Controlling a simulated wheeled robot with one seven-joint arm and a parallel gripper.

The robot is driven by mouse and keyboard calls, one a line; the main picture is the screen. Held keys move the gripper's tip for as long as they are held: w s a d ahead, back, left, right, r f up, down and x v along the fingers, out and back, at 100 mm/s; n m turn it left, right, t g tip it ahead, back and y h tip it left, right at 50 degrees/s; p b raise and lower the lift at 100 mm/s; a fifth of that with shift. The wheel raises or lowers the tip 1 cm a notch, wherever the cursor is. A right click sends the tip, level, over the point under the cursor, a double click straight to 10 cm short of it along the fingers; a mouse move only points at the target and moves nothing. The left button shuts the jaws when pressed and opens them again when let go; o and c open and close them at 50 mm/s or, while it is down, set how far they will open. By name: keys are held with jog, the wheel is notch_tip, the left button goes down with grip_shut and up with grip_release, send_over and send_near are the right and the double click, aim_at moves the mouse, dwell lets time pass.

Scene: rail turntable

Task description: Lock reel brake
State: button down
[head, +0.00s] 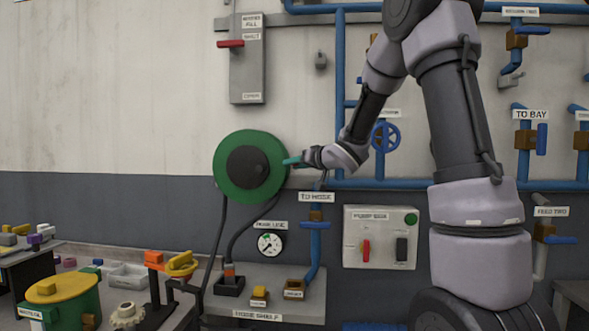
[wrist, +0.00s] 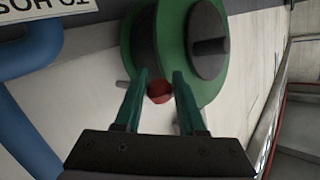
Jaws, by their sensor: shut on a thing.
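The hose reel (head: 222,178) is a round green flange with a dark hub, mounted on the wall left of my arm. In the wrist view the green reel (wrist: 214,88) fills the top, with a dark grey hub. A small red knob (wrist: 159,94) sits beside the reel's near flange, between my finger tips. I take it to be the brake knob. My gripper (head: 287,162) is at the reel's right edge. In the wrist view its two teal fingers (wrist: 160,80) are closed on the red knob. The head view hides the knob behind the fingers.
Below are the hose shelf (head: 301,307), a pressure gauge (head: 270,244) and a blue valve handle (head: 314,225). A pump box (head: 380,213) is on the wall to the right. A blue handwheel (head: 385,137) stands close to my forearm.

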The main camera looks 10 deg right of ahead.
jog(key=shift+w+d+r, duration=0.2)
jog(key=shift+d+r, duration=0.1)
jog(key=shift+r, duration=0.45)
jog(key=c, duration=0.5)
grip_release()
jog(key=f+v, duration=0.1)
jog(key=v, duration=0.9)
jog(key=shift+s, duration=0.45)
jog(key=shift+d+r, duration=0.1)
jog(key=shift+d, duration=0.05)
jog(key=s+d+m+g+h, duration=0.2)
jog(key=s+d+m+h, duration=0.4)
jog(key=s+d+h, duration=0.4)
jog(key=s+a+f+g+y, duration=0.2)
jog(key=s+a, duration=0.2)
jog(key=s, duration=0.5)
jog(key=s+a+f+g+y, duration=0.2)
jog(key=s+a, duration=0.2)
jog(key=s, duration=0.4)
jog(key=shift+s+a+g+y, duration=0.2)
jog(key=shift+s+g+y, duration=0.1)
jog(key=shift+s+g, duration=0.1)
